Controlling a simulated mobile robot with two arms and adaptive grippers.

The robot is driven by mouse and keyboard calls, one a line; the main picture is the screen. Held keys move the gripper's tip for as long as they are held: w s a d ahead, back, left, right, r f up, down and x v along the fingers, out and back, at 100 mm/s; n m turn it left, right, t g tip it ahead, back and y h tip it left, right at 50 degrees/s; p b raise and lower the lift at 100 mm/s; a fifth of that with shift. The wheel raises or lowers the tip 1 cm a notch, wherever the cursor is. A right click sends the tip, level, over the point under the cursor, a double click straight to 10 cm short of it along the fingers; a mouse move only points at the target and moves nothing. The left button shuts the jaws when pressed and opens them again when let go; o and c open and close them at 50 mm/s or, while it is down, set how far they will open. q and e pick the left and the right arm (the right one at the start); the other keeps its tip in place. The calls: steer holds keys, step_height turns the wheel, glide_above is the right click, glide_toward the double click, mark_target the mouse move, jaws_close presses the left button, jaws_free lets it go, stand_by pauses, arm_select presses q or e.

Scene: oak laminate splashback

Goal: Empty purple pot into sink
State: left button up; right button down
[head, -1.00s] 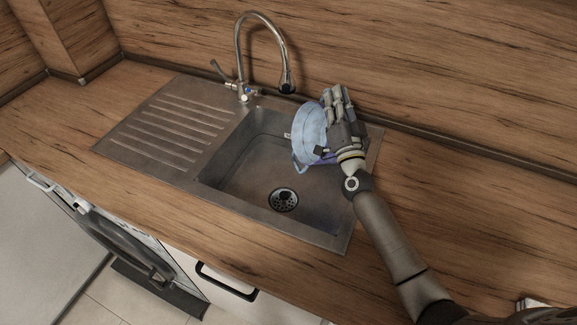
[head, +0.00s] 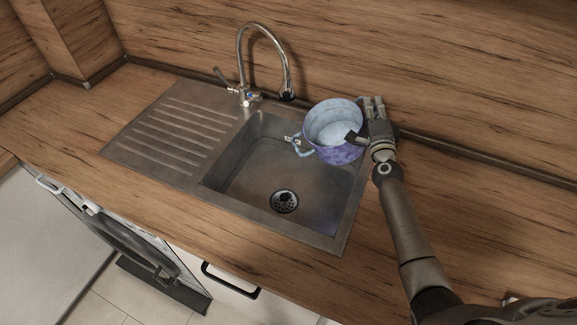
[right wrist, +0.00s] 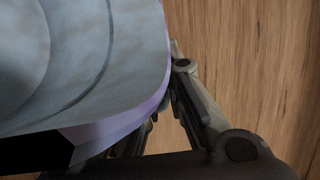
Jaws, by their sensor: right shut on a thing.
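One side handle (head: 302,146) points left over the basin. My right gripper (head: 363,122) is shut on the pot's right side. In the right wrist view the pot's pale inside (right wrist: 80,60) and purple rim fill the left, against the fingers (right wrist: 170,110). The sink basin (head: 250,170) is bare, with a dark drain (head: 284,201). My left gripper is not in view.
A curved tap (head: 240,50) rises behind the sink, left of the pot. A ribbed drainboard (head: 165,135) lies left of the basin. The wooden worktop (head: 460,200) right of the sink is largely clear. The wooden splashback (head: 420,60) stands close behind the pot.

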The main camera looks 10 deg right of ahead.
steer(key=d+f+m, duration=0.1)
steer(key=d+f+m+g+p, duration=0.1)
steer(key=d+m, duration=0.1)
steer(key=w+d+m+p, duration=0.1)
steer(key=d, duration=0.1)
steer(key=shift+f+m+g, duration=0.3)
steer(key=shift+f+g, duration=0.1)
stand_by(0.8)
